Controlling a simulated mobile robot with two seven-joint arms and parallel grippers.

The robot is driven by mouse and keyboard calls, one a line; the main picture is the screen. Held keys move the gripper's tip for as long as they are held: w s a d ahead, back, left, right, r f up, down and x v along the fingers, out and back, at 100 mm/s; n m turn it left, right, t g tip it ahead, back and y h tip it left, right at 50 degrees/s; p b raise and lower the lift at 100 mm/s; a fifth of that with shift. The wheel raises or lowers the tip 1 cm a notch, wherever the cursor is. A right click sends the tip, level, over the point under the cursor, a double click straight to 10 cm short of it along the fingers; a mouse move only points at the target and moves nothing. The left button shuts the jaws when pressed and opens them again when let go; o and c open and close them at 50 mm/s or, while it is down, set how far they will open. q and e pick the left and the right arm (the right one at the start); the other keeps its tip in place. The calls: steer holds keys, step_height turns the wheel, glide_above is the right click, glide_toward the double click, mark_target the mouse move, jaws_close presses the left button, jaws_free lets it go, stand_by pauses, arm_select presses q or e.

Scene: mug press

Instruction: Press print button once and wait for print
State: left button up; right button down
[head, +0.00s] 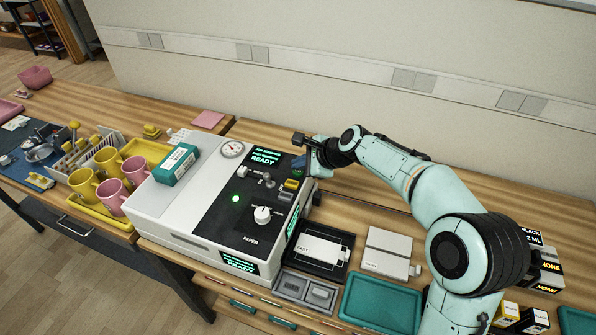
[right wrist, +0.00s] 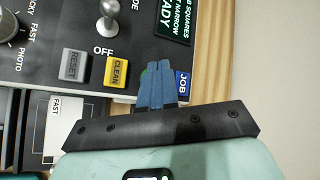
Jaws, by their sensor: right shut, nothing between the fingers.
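The printer (head: 165,205) is a pale box with a black control panel (head: 232,222) on its top. Its panel display (head: 264,159) reads READY. In the right wrist view a row of buttons shows: grey RESET (right wrist: 74,65), yellow CLEAN (right wrist: 116,71) and blue JOB (right wrist: 183,84). A green button (right wrist: 144,73) between CLEAN and JOB is mostly hidden behind my fingers; its label cannot be read. My right gripper (head: 299,168) is shut and empty, its blue fingertips (right wrist: 157,70) over that green button. I cannot tell whether they touch it. My left gripper is not in view.
A teal box (head: 177,164) and a gauge (head: 232,149) sit on the printer. Yellow and pink mugs (head: 108,160) stand at left. Flat trays (head: 318,247), a teal tray (head: 380,303) and small boxes (head: 545,270) lie to the right. The wall is behind.

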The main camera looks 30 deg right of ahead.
mark_target(300, 173)
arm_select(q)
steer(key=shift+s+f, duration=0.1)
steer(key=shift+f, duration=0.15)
arm_select(e)
steer(key=shift+f, duration=0.45)
stand_by(0.4)
stand_by(0.3)
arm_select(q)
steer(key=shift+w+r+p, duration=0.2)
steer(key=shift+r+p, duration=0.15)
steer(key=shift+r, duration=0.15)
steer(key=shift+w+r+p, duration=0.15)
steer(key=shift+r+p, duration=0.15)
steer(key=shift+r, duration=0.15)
arm_select(e)
steer(key=shift+r, duration=0.95)
steer(key=shift+r+p, duration=0.5)
steer(key=shift+r, duration=0.05)
step_height(300, 173, up, 4)
steer(key=p, duration=0.3)
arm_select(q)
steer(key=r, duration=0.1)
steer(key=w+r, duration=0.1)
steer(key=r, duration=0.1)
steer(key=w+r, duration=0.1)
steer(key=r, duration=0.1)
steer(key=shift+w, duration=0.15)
arm_select(e)
steer(key=shift+f, duration=0.1)
